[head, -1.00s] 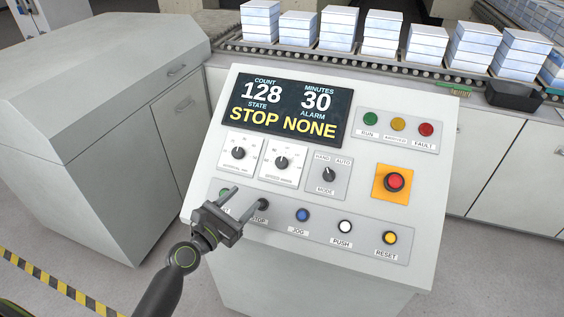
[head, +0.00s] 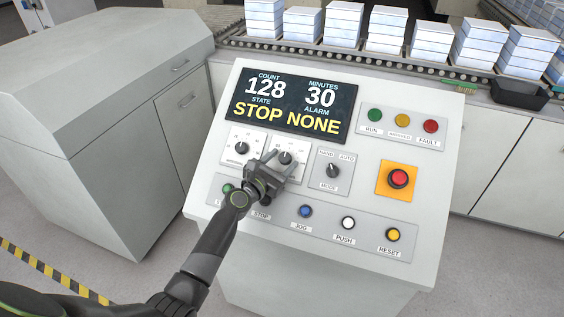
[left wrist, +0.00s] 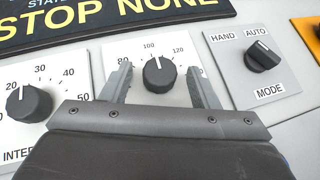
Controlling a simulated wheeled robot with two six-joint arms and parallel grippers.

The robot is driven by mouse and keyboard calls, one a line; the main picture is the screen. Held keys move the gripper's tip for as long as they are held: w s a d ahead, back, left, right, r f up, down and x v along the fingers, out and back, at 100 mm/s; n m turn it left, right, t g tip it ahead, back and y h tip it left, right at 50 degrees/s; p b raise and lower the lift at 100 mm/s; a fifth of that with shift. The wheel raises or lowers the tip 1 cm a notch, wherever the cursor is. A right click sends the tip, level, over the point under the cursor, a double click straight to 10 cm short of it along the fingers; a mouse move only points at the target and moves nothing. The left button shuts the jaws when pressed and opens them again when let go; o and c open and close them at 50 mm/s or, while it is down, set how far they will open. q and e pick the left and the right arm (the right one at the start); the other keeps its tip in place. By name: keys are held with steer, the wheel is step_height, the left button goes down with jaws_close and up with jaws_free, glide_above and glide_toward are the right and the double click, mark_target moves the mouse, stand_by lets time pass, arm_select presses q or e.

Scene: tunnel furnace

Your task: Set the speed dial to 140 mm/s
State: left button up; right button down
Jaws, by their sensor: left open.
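The speed dial (head: 286,158) is a black round knob with a white pointer line, on a white scale plate. In the left wrist view the dial (left wrist: 158,76) shows its pointer nearly straight up, close to the 100 mark, with 80 to the left and 120 to the right. My left gripper (head: 285,155) is open in front of the plate. Its fingers stand on either side of the dial, with visible gaps to the knob in the left wrist view. How near the fingertips are to the panel is hard to tell. My right gripper is not in view.
The interval dial (left wrist: 28,103) is left of the speed dial, and the mode switch (head: 333,170) is to its right. A row of buttons lies below, with a red emergency button (head: 398,179) at the right. The display (head: 295,103) reads STOP, NONE.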

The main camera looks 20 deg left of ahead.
arm_select(q)
steer(key=shift+w+d, duration=0.1)
steer(key=shift+w, duration=0.15)
steer(key=shift+c, duration=0.4)
